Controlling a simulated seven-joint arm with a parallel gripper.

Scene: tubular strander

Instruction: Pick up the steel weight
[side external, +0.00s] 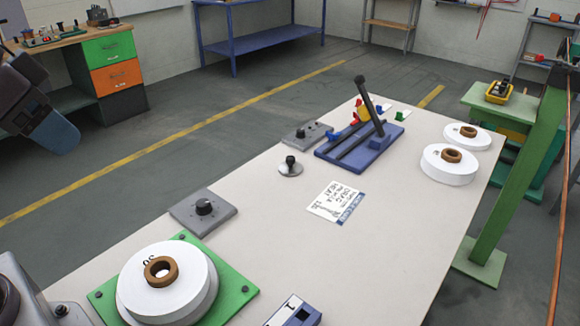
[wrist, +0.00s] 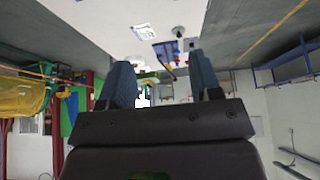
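A small round steel-coloured disc with a black knob (side external: 290,167) stands on the pale bench, left of the blue press; it looks like the steel weight. In the wrist view a small grey round thing (wrist: 179,30) near the top seems to be the same piece. My gripper (wrist: 159,60) is open, its two blue-grey fingers well apart with nothing between them. In the side view part of it (side external: 47,130) shows at the left edge, raised and well away from the bench and the weight.
A blue press with a black lever (side external: 362,145), a grey knob box (side external: 307,133) and a printed card (side external: 337,202) surround the weight. Large white discs with brown rings stand at the bench's right end (side external: 450,170) and on a green plate (side external: 238,292) in front. Another knob box (side external: 203,209) stands left.

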